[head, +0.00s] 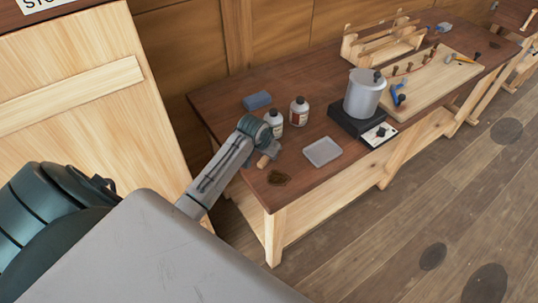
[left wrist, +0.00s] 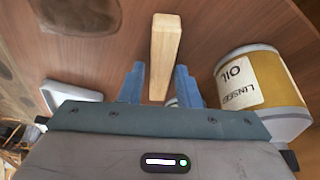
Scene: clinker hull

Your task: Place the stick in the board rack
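The stick (left wrist: 165,50) is a short pale wooden piece over the bench top, between the fingers in the left wrist view. In the head view only a small pale end of the stick (head: 263,161) shows below my gripper. My left gripper (left wrist: 160,88) is open, with its blue fingers on either side of the stick and small gaps visible. In the head view my left gripper (head: 268,150) is low over the bench's near left end. The board rack (head: 385,42) is a pale wooden frame at the back of the bench. My right gripper is out of view.
A linseed oil tin (left wrist: 262,90) stands close beside the gripper. A tool board (head: 435,80) lies before the rack.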

